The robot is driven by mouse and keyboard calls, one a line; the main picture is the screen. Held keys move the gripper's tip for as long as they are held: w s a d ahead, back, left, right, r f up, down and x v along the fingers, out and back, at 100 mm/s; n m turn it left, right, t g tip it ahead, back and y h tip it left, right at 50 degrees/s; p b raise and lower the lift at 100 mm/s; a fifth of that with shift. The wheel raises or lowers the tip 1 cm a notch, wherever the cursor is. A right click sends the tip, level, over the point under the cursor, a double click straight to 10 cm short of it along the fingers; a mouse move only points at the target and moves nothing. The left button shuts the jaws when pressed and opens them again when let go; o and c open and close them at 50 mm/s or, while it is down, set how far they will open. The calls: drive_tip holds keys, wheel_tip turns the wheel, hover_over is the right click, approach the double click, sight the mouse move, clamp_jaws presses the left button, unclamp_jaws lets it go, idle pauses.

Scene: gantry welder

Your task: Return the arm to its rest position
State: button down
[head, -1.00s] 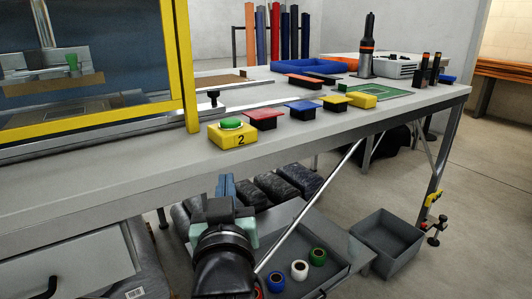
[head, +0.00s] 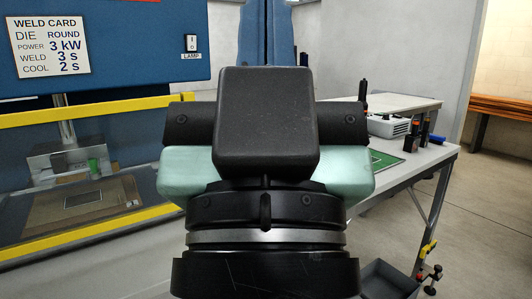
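My gripper (head: 266,12) is raised close in front of the camera and fills the middle of the head view. I see it from behind, with its black body and pale green sides. Its two blue fingers point up and lie side by side with only a thin dark seam between them. No object shows in them. The black wrist and a silver ring of my arm are below. The gripper hides the middle of the bench.
The blue welder (head: 140,75) with its weld card (head: 47,47) and yellow-framed window (head: 100,107) stands on the left. The bench (head: 425,160) extends right, with a green mat (head: 383,160) and black-and-orange tools (head: 423,130). A grey bin (head: 385,283) sits below.

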wheel_tip(320, 180, up, 20)
drive_tip(key=p, duration=1.7)
drive_tip(key=shift+p, duration=0.3)
drive_tip(key=shift+f, duration=0.1)
